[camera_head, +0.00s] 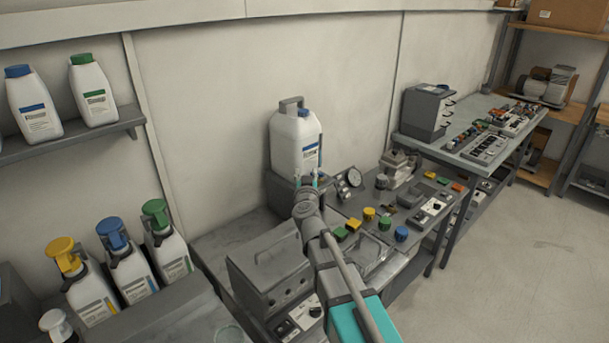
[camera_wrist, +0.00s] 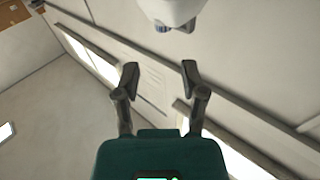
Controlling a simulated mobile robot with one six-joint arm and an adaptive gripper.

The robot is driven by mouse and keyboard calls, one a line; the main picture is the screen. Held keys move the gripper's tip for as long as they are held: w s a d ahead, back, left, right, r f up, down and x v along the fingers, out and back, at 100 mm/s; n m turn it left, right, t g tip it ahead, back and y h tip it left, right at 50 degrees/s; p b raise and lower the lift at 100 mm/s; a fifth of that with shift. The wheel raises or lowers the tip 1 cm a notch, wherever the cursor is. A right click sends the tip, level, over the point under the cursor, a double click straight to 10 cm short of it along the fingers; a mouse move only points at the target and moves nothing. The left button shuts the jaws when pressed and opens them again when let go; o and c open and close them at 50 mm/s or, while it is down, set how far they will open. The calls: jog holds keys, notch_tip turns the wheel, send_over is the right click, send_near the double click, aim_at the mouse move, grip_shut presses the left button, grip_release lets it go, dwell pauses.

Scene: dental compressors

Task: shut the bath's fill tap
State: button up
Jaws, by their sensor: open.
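My gripper (camera_head: 306,183) is open and empty, in front of the base of a white jug (camera_head: 296,142) with a grey handle. The jug stands on a grey block against the wall. In the wrist view the two fingers of my gripper (camera_wrist: 158,75) are spread apart, and a white rounded body (camera_wrist: 172,8) with small blue-grey parts under it shows beyond them at the top edge. A grey box with a handled lid (camera_head: 268,262), perhaps the bath, sits left of my arm. I cannot make out the fill tap; my arm and gripper cover part of that area.
Yellow, green and blue knobs (camera_head: 369,213) stand on the bench to the right. Capped bottles (camera_head: 125,262) stand at the lower left. A second bench (camera_head: 470,140) is at the back right. Open floor (camera_head: 530,250) lies right.

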jog(key=s+d+f+n+g+y, duration=0.1)
jog(key=s+f+g, duration=0.2)
jog(key=f, duration=0.1)
jog(key=s+d+f+n+g+y, duration=0.2)
jog(key=s+f+g, duration=0.1)
jog(key=f, duration=0.1)
jog(key=s+d+f+n+g+y, duration=0.1)
jog(key=s+d+f+g, duration=0.1)
jog(key=s+f+g, duration=0.1)
jog(key=shift+s+f+g+y, duration=0.4)
jog(key=shift+s+f, duration=0.1)
jog(key=shift+f, duration=0.15)
jog(key=s+d+f+m+g+h+b, duration=0.4)
jog(key=s+d+f+g+b, duration=0.5)
jog(key=s+d+f, duration=0.6)
jog(key=s+f+h+b, duration=0.1)
jog(key=s+f, duration=0.1)
jog(key=s, duration=0.1)
jog(key=shift+d+f+m+h, duration=0.35)
jog(key=shift+f+m+h, duration=0.05)
